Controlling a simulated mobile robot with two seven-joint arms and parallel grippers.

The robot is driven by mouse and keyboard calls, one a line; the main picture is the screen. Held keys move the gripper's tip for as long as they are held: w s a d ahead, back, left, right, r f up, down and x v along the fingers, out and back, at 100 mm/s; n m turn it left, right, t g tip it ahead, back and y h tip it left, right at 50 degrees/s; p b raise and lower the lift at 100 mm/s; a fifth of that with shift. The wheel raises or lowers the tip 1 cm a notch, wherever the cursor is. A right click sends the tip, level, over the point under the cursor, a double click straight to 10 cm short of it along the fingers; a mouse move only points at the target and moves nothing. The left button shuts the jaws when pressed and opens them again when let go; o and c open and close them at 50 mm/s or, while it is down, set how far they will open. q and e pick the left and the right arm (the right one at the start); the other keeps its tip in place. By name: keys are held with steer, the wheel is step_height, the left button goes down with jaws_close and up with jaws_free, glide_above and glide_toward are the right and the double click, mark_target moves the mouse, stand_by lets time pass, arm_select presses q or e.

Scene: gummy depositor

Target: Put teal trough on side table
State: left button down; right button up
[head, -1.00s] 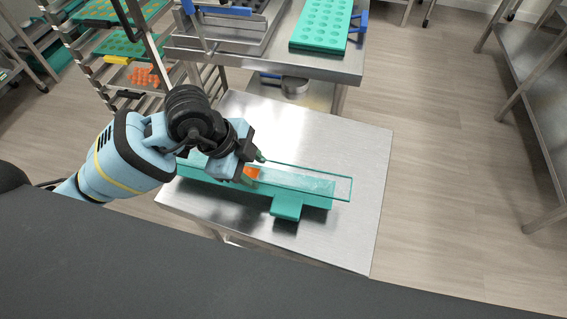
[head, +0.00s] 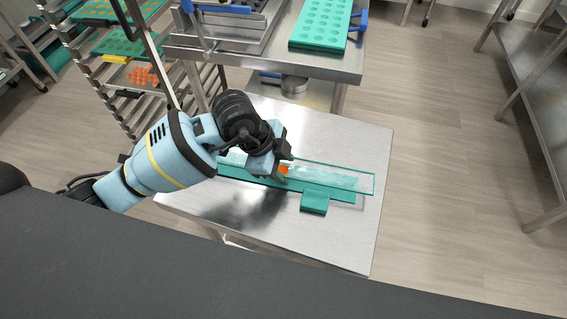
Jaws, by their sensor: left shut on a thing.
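The teal trough (head: 314,201) is long and narrow, with a clear glassy upper part and a tab on its near side. It is over the steel side table (head: 345,245), with a dark reflection below it on the table top. I cannot tell whether it touches the table. My left gripper (head: 284,171) is shut on the trough near its middle, beside a small orange patch. My right gripper is not in view.
A higher steel table (head: 345,68) with a teal mould tray (head: 322,25) stands behind the side table. A rack with trays (head: 130,75) is at the back left. Bare floor lies to the right, before a steel shelf (head: 535,110). The side table's near and right parts are clear.

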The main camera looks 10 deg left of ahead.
arm_select(q)
steer(key=c, duration=0.7)
jaws_free()
steer(key=shift+c, duration=0.2)
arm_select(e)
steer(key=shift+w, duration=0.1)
arm_select(q)
steer(key=shift+r, duration=0.1)
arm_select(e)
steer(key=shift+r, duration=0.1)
arm_select(q)
steer(key=p+v, duration=0.1)
steer(key=v, duration=1)
steer(key=shift+a+r+p, duration=0.15)
steer(key=shift+r+p, duration=0.15)
steer(key=shift+r, duration=0.05)
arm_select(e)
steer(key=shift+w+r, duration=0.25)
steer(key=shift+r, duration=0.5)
arm_select(q)
steer(key=shift+s, duration=0.1)
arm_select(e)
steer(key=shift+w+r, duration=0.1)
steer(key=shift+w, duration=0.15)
